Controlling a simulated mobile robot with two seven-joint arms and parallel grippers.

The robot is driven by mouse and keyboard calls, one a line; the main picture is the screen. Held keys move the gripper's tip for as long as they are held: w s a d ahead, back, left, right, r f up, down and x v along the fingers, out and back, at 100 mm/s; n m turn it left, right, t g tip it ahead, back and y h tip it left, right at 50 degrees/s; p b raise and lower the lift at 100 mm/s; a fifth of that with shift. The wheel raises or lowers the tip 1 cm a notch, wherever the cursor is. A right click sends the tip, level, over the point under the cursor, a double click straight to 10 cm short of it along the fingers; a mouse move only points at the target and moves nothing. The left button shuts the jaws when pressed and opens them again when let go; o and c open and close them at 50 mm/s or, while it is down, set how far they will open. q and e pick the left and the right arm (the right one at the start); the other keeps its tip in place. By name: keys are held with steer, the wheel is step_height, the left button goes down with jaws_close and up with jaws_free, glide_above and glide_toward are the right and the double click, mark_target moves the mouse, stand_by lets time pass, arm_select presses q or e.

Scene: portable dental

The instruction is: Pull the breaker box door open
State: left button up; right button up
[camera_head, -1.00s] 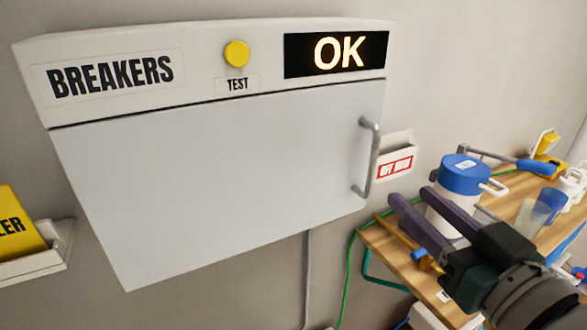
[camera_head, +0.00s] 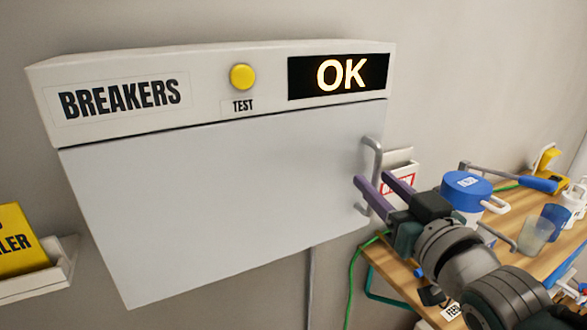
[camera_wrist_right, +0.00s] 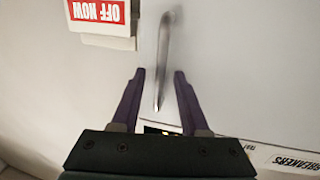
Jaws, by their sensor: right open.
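The breaker box door (camera_head: 220,200) is a pale grey panel, shut flush under the header marked BREAKERS. Its metal bar handle (camera_head: 372,150) stands upright near the door's right edge. My right gripper (camera_head: 375,182) is open at the handle, its purple fingers partly covering the bar's lower part. In the right wrist view the handle (camera_wrist_right: 163,65) runs between the two open fingers (camera_wrist_right: 158,75), with a gap on each side. I cannot tell how deep the bar sits between the fingers. My left gripper is not in view.
A yellow TEST button (camera_head: 242,77) and a lit OK display (camera_head: 338,75) are on the header. A wooden table (camera_head: 400,268) with a blue-lidded container (camera_head: 467,188) stands at right.

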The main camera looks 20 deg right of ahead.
jaws_close()
stand_by(1.4)
